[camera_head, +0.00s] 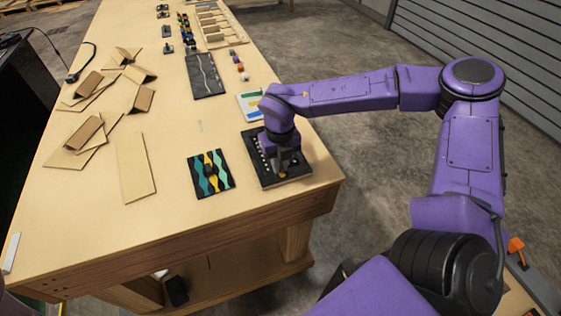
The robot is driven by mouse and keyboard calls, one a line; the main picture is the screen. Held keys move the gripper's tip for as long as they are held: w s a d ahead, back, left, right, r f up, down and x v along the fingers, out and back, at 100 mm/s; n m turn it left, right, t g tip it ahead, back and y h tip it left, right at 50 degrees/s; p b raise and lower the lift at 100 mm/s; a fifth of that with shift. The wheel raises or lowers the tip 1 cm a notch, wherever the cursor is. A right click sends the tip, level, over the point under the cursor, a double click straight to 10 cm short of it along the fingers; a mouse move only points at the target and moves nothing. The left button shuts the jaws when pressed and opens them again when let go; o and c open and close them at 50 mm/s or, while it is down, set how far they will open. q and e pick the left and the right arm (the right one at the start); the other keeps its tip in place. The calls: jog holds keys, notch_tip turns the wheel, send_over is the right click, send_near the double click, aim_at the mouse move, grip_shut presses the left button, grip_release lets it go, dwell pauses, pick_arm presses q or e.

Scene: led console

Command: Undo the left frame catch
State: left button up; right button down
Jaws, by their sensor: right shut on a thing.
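The black console panel (257,176) lies flat near the front right corner of the wooden table. A row of small light dots runs along its left side. My right gripper (284,169) points down over the panel's middle and is shut on a small part there. A small yellowish spot shows at its fingertips. The gripper and wrist hide much of the panel, so I cannot make out the left frame catch or tell exactly which part is held. My left gripper is not in view.
A board with teal, yellow and black wavy strips (210,174) lies left of the console. A coloured card (250,106) and a dark sheet (205,76) lie behind. Cardboard pieces (86,132) and a plain tan sheet (134,168) lie at left. The table's front edge is clear.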

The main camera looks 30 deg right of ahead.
jog(key=m+b, duration=0.2)
jog(key=m, duration=0.2)
jog(key=shift+d+f+b, duration=0.1)
jog(key=shift+d+b, duration=0.15)
jog(key=shift+b, duration=0.15)
jog(key=m+b, duration=0.2)
jog(key=m, duration=0.1)
jog(key=m+b, duration=0.1)
jog(key=shift+s+d+m, duration=0.2)
jog(key=shift+s+m, duration=0.05)
jog(key=shift+m, duration=0.15)
jog(key=m+b, duration=0.5)
jog(key=shift+s+d+f, duration=0.1)
jog(key=shift+s, duration=0.15)
jog(key=shift+s+r+m+b, duration=0.15)
jog(key=shift+m+b, duration=0.8)
jog(key=shift+m, duration=0.1)
jog(key=shift+s+r+m+b, duration=0.1)
jog(key=shift+s+m+b, duration=0.05)
jog(key=shift+m+b, duration=0.85)
jog(key=c, duration=1.1)
grip_release()
jog(key=shift+c, duration=0.2)
